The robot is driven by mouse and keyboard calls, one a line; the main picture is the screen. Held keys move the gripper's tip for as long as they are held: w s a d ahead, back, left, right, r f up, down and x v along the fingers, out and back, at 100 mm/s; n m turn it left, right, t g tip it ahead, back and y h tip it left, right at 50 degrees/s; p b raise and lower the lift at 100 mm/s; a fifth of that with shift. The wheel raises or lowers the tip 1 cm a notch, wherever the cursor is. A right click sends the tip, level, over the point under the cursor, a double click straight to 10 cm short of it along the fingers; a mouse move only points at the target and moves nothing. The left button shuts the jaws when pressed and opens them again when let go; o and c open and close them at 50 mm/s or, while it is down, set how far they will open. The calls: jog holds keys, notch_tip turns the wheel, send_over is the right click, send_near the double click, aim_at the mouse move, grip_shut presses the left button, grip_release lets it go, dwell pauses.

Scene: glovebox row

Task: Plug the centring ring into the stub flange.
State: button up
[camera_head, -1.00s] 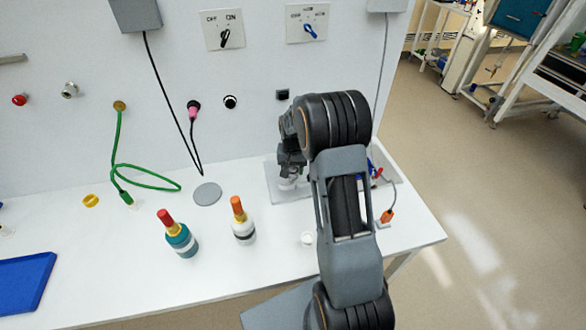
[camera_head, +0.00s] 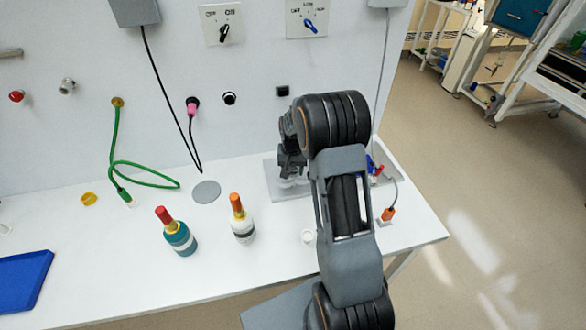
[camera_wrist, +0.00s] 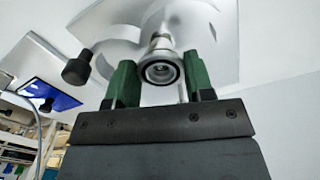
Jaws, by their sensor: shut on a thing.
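In the wrist view the green fingers of my gripper (camera_wrist: 160,74) stand either side of a round metal ring with a dark rim, which I take as the centring ring (camera_wrist: 161,69). My gripper is shut on it. A short silver neck (camera_wrist: 160,43) shows directly behind the ring, in line with it; it may be the stub flange. I cannot tell whether ring and neck touch. In the head view my gripper (camera_head: 289,166) points down over the grey plate (camera_head: 275,191) at the bench's right, with a small pale round part just under it. My arm hides much of this spot.
Two bottles, one teal (camera_head: 180,239) and one white (camera_head: 243,229), stand left of my arm. An orange connector (camera_head: 388,214) lies at right. A green cable (camera_head: 148,184) and blue tray (camera_head: 22,281) are further left.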

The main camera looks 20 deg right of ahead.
aim_at(293, 172)
jog(key=shift+f, duration=0.4)
jog(key=o, duration=1.1)
notch_tip(293, 172, up, 14)
jog(key=shift+f+b, duration=0.1)
jog(key=shift+b, duration=0.85)
jog(key=shift+s, duration=0.1)
